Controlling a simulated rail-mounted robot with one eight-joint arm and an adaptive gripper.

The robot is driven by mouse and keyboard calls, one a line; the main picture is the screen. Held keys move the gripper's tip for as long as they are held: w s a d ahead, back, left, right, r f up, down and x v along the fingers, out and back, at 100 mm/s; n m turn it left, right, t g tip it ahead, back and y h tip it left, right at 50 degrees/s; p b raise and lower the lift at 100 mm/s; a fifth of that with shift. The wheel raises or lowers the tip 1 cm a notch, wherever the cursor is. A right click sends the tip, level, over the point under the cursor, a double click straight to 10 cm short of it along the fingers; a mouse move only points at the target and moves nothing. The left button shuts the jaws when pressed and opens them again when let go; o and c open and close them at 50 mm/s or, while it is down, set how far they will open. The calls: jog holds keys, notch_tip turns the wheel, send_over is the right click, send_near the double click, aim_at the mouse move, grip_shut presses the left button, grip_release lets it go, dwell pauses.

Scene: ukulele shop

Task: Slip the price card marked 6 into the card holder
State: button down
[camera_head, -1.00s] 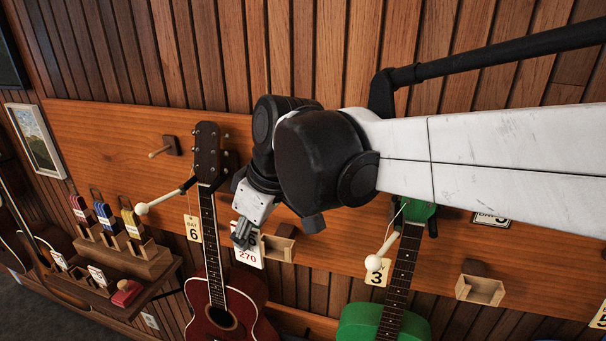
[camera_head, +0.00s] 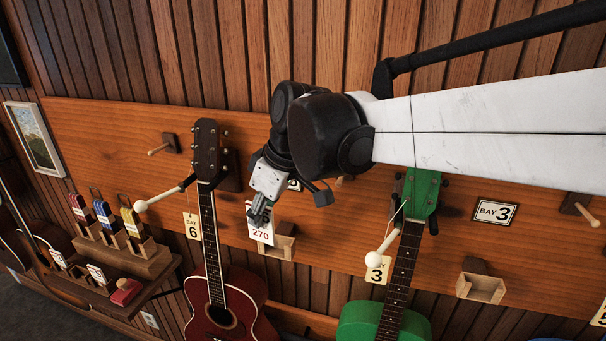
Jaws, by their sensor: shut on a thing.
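My gripper (camera_head: 259,214) is shut on a white price card (camera_head: 261,234) and holds it by its upper part. The card shows a red "270" low down; its upper part is mostly covered by the fingers, so I cannot read a 6 on it. A small wooden card holder (camera_head: 284,247) is on the wall board just right of and slightly below the card. The card overlaps its left side in the picture; I cannot tell if they touch.
A green ukulele (camera_head: 371,322) with a "3" tag (camera_head: 377,269) hangs to the right, near a second wooden holder (camera_head: 481,288). White-tipped pegs (camera_head: 141,206) stick out from the board. A stepped shelf (camera_head: 141,262) with cards and coloured items stands left.

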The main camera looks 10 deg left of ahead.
jog(key=shift+w+d, duration=0.55)
jog(key=shift+w, duration=2.7)
jog(key=shift+f+b, duration=2.7)
jog(key=shift+f, duration=1.55)
jog(key=c, duration=1.8)
grip_release()
jog(key=shift+r, duration=0.1)
